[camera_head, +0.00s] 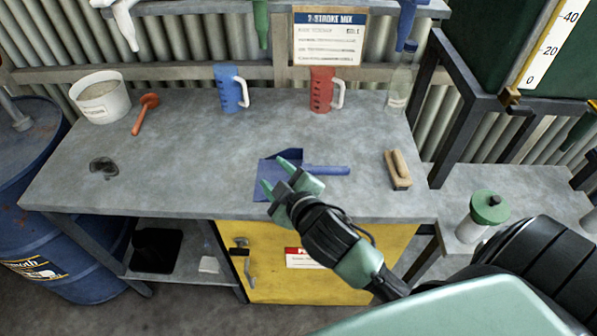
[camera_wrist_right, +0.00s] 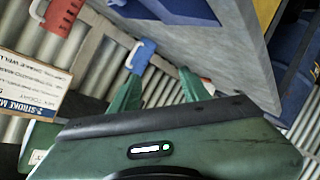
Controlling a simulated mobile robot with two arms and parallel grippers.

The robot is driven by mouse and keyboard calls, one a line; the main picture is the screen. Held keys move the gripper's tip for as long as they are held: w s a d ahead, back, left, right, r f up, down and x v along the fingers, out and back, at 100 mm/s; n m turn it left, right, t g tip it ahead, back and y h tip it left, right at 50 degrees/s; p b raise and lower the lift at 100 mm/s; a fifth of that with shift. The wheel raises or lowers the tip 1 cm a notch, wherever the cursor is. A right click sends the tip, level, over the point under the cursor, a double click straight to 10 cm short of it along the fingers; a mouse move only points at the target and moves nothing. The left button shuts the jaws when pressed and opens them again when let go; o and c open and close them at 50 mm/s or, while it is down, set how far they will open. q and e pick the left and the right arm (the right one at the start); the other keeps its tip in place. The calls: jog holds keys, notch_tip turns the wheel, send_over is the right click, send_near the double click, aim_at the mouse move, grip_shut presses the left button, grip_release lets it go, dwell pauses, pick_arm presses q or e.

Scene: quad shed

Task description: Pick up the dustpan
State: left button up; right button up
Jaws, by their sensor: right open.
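The blue dustpan (camera_head: 325,171) lies on the grey workbench near its front middle, its handle pointing right in the head view. My right gripper (camera_head: 274,175) is open and empty, and it covers part of the pan in that view. In the right wrist view, a blue piece that looks like the dustpan (camera_wrist_right: 172,8) lies on the bench at the top, cut by the frame edge. The fingertips of my right gripper (camera_wrist_right: 160,84) are apart from it there. My left gripper is not in view.
On the workbench (camera_head: 200,165) stand a white bucket (camera_head: 100,97), an orange tool (camera_head: 145,113), a blue jug (camera_head: 230,90), a red jug (camera_head: 321,92), a clear bottle (camera_head: 398,90) and a wooden brush (camera_head: 397,168). A green-lidded jar (camera_head: 484,212) stands lower right. The bench's middle left is clear.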

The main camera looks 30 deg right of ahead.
jog(key=w+a+r+n+t+y, duration=0.2)
jog(key=w+a+r+n+y, duration=0.1)
jog(key=a+r+n+y, duration=0.4)
jog(key=w+a+r+n+t+y, duration=0.25)
jog(key=a+r+n+y, duration=0.35)
jog(key=r+n, duration=0.4)
jog(key=s+a+n+g+y, duration=0.1)
jog(key=a+n+g+y, duration=0.35)
jog(key=n, duration=0.25)
jog(key=n+g+h, duration=1.4)
jog(key=n+h, duration=0.2)
jog(key=h, duration=0.1)
send_over(313, 167)
jog(key=f, duration=1.7)
jog(key=shift+w+d, duration=0.2)
jog(key=shift+d, duration=0.2)
jog(key=shift+s+d+f, duration=0.1)
jog(key=shift+f, duration=0.3)
jog(key=f+p, duration=0.1)
jog(key=f, duration=0.1)
jog(key=f+p, duration=0.1)
jog(key=f, duration=0.1)
jog(key=a+f+p, duration=0.1)
jog(key=f, duration=0.1)
jog(key=shift+s+f+p, duration=0.15)
jog(key=shift+p, duration=0.25)
jog(key=shift+f, duration=0.3)
